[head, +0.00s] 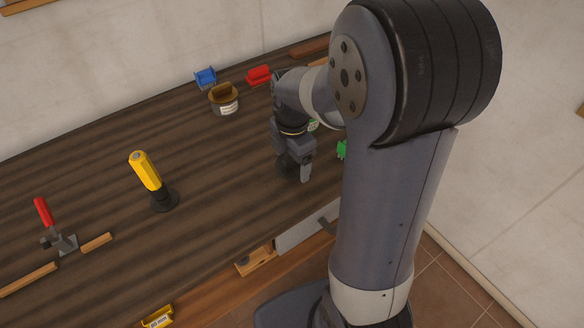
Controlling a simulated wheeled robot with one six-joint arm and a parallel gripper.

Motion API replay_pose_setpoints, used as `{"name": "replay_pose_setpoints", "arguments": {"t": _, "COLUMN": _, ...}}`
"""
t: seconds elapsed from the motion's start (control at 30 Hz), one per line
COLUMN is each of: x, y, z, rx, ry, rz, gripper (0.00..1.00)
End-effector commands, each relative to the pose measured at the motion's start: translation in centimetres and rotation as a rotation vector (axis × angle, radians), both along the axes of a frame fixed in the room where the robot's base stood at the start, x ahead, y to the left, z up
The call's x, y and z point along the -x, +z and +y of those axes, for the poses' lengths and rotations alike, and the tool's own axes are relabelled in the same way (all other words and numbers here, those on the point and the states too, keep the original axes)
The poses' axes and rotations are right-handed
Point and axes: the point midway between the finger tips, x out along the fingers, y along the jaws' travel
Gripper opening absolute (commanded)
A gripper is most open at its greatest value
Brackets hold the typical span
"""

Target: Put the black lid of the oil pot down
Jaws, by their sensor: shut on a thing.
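My gripper (303,174) points down low over the middle right of the wooden bench, in the head view. It is shut on a dark round thing, which looks like the black lid (285,170); the fingers cover part of it. I cannot tell whether the lid touches the bench top. A pot with a brown top and a pale label (226,107) stands farther back, left of my arm. I cannot tell which of these is the oil pot.
A yellow-handled tool (146,171) stands on a black base at left. A red-handled clamp (60,240) and wood strips are farther left. Blue (206,77) and red (259,75) holders sit at the back. A green piece (342,149) is right of my gripper. The bench middle (225,165) is clear.

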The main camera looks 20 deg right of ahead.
Motion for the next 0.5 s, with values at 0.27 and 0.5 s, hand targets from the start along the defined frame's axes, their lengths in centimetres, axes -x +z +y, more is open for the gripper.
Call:
{"name": "replay_pose_setpoints", "arguments": {"t": 0.27, "x": 0.1, "y": -3.4, "z": 0.0, "rx": 0.0, "ry": 0.0, "rz": 0.002, "gripper": 0.59}}
{"name": "replay_pose_setpoints", "arguments": {"t": 0.5, "x": 0.0, "y": -3.5, "z": 0.0, "rx": 0.0, "ry": 0.0, "rz": 0.0, "gripper": 0.59}}
